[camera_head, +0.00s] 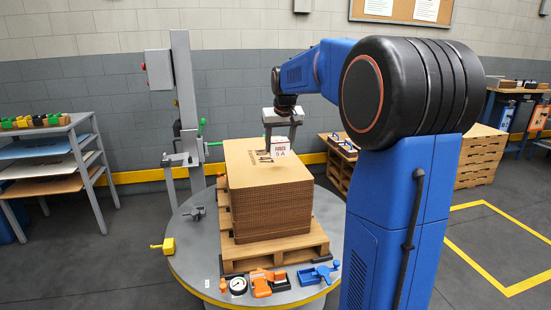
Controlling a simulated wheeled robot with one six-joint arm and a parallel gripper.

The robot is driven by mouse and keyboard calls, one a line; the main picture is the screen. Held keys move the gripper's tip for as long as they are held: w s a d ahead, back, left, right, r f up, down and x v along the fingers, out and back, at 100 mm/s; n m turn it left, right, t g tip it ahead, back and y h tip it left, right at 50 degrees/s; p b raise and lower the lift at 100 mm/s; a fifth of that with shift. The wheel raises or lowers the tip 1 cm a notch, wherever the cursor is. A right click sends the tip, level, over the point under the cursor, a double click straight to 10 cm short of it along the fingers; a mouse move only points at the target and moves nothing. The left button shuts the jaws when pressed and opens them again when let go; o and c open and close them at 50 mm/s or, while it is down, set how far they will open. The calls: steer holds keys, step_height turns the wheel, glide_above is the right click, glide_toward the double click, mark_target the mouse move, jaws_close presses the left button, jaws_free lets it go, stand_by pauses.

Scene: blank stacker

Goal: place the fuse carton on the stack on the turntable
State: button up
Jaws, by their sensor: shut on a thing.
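The fuse carton (281,147) is a small white box with red print, in the head view above the far right part of the stack. My gripper (281,137) points down from the end of my blue arm and is shut on the carton. The stack (271,211) is a tall block of brown cardboard sheets with dark print on its top. It rests on a wooden pallet (283,254) on the round grey turntable (190,258). I cannot tell whether the carton touches the stack's top.
A grey mast (186,85) with a control box stands behind the turntable at left. A gauge (238,286), an orange tool (262,284) and a blue tool (318,276) lie at the turntable's front. A shelf rack (55,165) stands left. My arm hides the turntable's right side.

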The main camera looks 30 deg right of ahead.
steer(key=shift+f, duration=2.85)
steer(key=shift+f, duration=0.1)
steer(key=o, duration=1.1)
steer(key=v, duration=1.2)
steer(key=shift+s, duration=0.15)
